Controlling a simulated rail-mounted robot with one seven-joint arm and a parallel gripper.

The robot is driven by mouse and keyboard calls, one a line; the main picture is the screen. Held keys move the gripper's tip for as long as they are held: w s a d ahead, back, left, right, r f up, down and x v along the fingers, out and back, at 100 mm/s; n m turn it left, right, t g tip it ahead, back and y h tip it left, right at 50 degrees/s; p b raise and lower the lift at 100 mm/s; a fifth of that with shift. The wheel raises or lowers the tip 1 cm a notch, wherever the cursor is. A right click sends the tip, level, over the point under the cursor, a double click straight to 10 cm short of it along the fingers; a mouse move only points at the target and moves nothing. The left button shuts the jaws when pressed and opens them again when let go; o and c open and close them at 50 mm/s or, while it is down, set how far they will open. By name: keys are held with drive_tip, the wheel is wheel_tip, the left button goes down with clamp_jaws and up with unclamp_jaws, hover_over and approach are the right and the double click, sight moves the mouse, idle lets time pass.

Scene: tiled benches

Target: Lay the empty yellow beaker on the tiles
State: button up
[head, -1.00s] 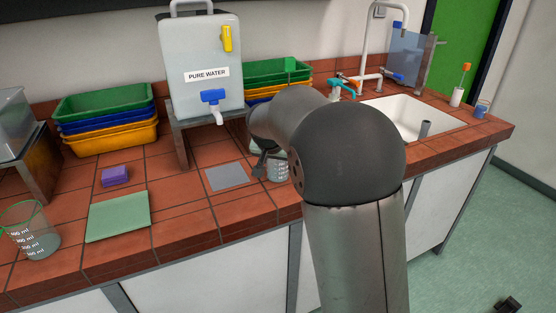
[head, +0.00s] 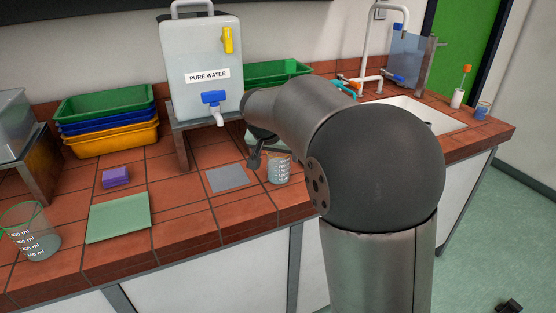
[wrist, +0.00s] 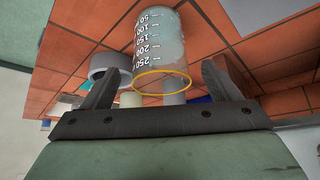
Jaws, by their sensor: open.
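The yellow-rimmed beaker (head: 279,172) stands upright on the red tiles (head: 240,212), just right of a grey square plate. Its rim and graduations show in the wrist view (wrist: 158,45), in line with the gap between my fingers. I see no clear liquid level in it. My gripper (wrist: 162,68) is open and holds nothing. In the head view one dark finger shows just left of the beaker; my arm hides the rest. I cannot tell whether the beaker is between the fingertips or just beyond them.
The grey plate (head: 227,178) lies left of the beaker. The water tank (head: 203,100) stands behind on a stand (head: 182,150). A green mat (head: 118,217), a purple sponge (head: 115,177) and a green-rimmed beaker (head: 33,238) are at left. The sink (head: 435,115) is at right.

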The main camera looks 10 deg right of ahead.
drive_tip(key=v, duration=0.7)
drive_tip(key=s+d+f+n+g+y, duration=0.1)
drive_tip(key=s+f, duration=0.4)
drive_tip(key=s, duration=0.5)
drive_tip(key=s+d+f+n+g+y, duration=0.1)
drive_tip(key=s+f+n+g, duration=0.1)
drive_tip(key=s+f, duration=0.4)
drive_tip(key=s+d+f+n+g+y, duration=0.1)
drive_tip(key=s+f, duration=0.5)
drive_tip(key=s, duration=1)
drive_tip(key=shift+f+n+g, duration=0.2)
drive_tip(key=shift+n+g, duration=0.5)
drive_tip(key=shift+g, duration=0.2)
